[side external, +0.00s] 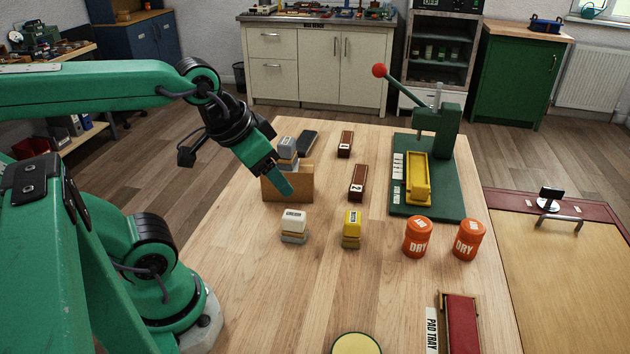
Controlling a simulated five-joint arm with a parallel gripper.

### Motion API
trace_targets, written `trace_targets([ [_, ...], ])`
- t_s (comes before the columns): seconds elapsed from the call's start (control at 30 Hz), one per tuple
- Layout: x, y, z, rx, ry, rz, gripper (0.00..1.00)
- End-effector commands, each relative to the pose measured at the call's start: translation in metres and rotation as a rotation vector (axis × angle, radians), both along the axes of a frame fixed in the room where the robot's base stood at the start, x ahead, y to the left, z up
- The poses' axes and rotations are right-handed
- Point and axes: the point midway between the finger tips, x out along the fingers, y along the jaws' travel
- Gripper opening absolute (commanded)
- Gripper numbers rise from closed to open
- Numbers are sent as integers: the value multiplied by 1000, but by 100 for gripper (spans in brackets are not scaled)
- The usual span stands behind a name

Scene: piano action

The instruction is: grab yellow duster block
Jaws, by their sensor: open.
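The yellow duster block (352,226) stands upright on the wooden table, with a small label on its face and a tan lower part. My gripper (287,190) points down and to the right, in front of the wooden box in this view. It is up and to the left of the yellow block and apart from it. The gripper is open, though its two fingers overlap in this view. I see nothing held in it.
A white block (293,225) stands left of the yellow one. The wooden box (301,184) holds grey blocks. Orange DRY tins (417,238) stand to the right, below a green lever press (437,135). A dark red piece marked 2 (358,182) lies behind.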

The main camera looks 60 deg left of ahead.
Motion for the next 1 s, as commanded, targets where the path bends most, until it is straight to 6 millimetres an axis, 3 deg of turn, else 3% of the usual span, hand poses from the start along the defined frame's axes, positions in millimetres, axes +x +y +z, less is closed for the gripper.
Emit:
trace_targets([
  [0.47, 0, 0, 0, 0, 0, -1, 58],
  [0.6, 0, 0, 0, 0, 0, -1, 76],
  [1.0, 3, 0, 0, 6, 7, -8, 76],
])
